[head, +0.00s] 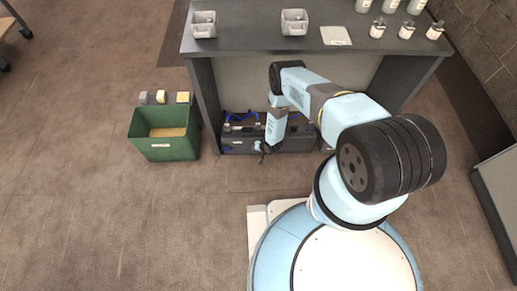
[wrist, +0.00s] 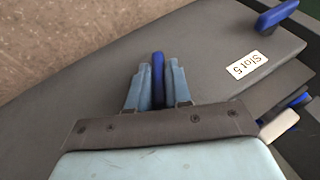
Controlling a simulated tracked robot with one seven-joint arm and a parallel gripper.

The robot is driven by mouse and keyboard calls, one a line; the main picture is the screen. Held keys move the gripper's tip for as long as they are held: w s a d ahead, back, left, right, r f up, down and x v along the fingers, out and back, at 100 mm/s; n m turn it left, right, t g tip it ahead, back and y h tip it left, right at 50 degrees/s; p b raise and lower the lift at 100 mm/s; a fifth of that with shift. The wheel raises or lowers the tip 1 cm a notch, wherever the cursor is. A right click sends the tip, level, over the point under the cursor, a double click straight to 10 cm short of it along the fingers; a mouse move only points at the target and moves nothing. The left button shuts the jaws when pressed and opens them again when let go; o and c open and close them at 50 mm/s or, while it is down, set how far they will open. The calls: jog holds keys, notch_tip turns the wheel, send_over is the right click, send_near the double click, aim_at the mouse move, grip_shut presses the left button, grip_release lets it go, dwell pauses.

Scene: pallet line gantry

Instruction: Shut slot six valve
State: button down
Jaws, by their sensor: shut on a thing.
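In the wrist view, my gripper (wrist: 157,75) is shut on a blue valve handle (wrist: 158,62), with one pale blue finger on each side of it. The handle stands on a dark grey panel (wrist: 205,50). No label shows beside this handle, so I cannot read its slot number. A white label reading "Slot 5" (wrist: 247,65) lies to the right, near another blue handle (wrist: 277,15). In the head view, my gripper (head: 264,150) is low at the front of the dark unit (head: 238,143) under the bench; the held handle is too small to make out there.
A grey bench (head: 255,38) stands over the unit, with grey trays (head: 204,24), a white plate (head: 336,36) and several bottles on top. A green bin (head: 165,148) stands left of the unit, with small blocks behind it. The floor in front of the bin is clear.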

jog(key=shift+s+a+f+n+h, duration=0.15)
jog(key=shift+n+h, duration=0.1)
jog(key=shift+h, duration=0.75)
jog(key=shift+s+d+r+n+h, duration=0.15)
jog(key=shift+n+h, duration=0.1)
jog(key=shift+h, duration=0.75)
jog(key=shift+a+f+h, duration=0.1)
jog(key=shift+h, duration=0.4)
jog(key=c, duration=1.4)
grip_release()
jog(key=shift+o, duration=1.4)
jog(key=shift+w, duration=0.2)
jog(key=shift+a+r, duration=0.1)
jog(key=shift+r, duration=0.55)
jog(key=v, duration=1.2)
jog(key=shift+s+r, duration=0.2)
jog(key=shift+r, duration=0.05)
